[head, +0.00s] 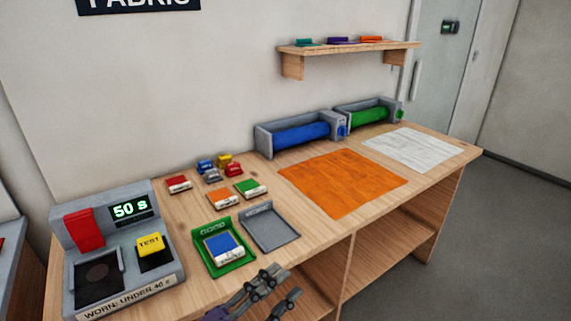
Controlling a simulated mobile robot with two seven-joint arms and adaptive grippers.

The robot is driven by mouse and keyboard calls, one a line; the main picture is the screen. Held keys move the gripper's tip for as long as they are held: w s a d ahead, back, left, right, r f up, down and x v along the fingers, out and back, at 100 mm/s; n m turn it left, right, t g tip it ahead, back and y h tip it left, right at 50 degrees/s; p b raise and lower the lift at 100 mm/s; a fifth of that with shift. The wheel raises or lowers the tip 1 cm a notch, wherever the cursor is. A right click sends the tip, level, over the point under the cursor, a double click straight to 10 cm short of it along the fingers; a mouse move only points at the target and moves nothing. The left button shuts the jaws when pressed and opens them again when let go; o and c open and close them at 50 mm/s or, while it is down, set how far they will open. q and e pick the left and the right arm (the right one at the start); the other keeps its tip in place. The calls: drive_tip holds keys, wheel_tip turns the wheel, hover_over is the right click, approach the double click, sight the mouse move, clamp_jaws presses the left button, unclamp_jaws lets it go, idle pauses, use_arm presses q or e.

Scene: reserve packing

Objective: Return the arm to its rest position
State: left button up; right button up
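My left gripper (287,281) is at the bottom centre of the head view, by the front edge of the wooden bench (330,228). Its two fingers are spread apart and I see nothing between them. It is to the right of a green tray (206,231) and nearer than a grey tray (287,236). Most of my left arm is out of frame. My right gripper is not in view.
A blue-topped block (222,246) lies in the green tray. A grey tester (165,281) reading 50 s stands at left. Several small blocks and spools (213,175) sit behind. Orange fabric (341,182) and white fabric (413,149) lie to the right.

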use_arm(q)
drive_tip(key=a+f+n+t+y, duration=0.3)
drive_tip(key=a+f+n+y, duration=0.6)
drive_tip(key=f+n+y, duration=0.1)
drive_tip(key=s+a+f+n+g+y+p, duration=0.1)
drive_tip(key=s+a+f+n+g+y, duration=0.2)
drive_tip(key=s+f, duration=0.7)
drive_tip(key=s+a+f+n+g+y+p, duration=0.1)
drive_tip(key=s+a+f+n+g+y, duration=0.3)
drive_tip(key=s+f, duration=0.7)
drive_tip(key=a+n, duration=0.2)
drive_tip(key=n, duration=0.1)
drive_tip(key=shift+s+a+f+g+p, duration=0.2)
drive_tip(key=shift+s+g+p, duration=0.1)
drive_tip(key=shift+s, duration=0.1)
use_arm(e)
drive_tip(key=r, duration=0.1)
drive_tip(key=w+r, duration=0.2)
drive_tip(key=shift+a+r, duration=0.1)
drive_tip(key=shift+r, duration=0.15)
